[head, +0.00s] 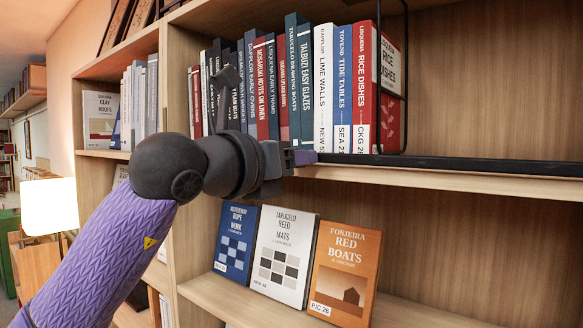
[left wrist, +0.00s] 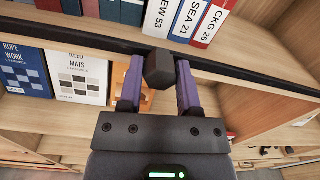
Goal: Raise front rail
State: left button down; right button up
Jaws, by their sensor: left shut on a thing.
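The front rail (head: 450,165) is a long black bar. In the head view it runs low along the shelf's front edge, at the foot of the books. In the left wrist view the rail (left wrist: 90,50) crosses the upper part of the picture at a slant. A dark block-like knob (left wrist: 159,68) shows at the rail's front. My left gripper (head: 303,157) is at the rail's left part, with its purple fingers on both sides of the knob, shut on it. In the head view the gripper and wrist hide the rail's left end. My right gripper is not in view.
Upright books (head: 325,85) fill the shelf behind the rail, with a black wire bookend (head: 405,75) at their right. Face-out books (head: 285,255) lean on the shelf below. A wooden upright (head: 175,100) stands left. The shelf to the right is empty.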

pick_arm(q)
notch_tip(320, 180, up, 8)
jog(key=p, duration=0.3)
jog(key=shift+r+p, duration=0.15)
jog(key=shift+p, duration=0.25)
jog(key=shift+s+r, duration=0.1)
jog(key=shift+r, duration=0.1)
jog(key=shift+c, duration=1.5)
grip_release()
jog(key=b+v, duration=0.5)
jog(key=v, duration=0.4)
jog(key=shift+s+a+b, duration=0.25)
jog(key=shift+s+b, duration=0.05)
jog(key=shift+b, duration=0.05)
jog(key=shift+f, duration=0.1)
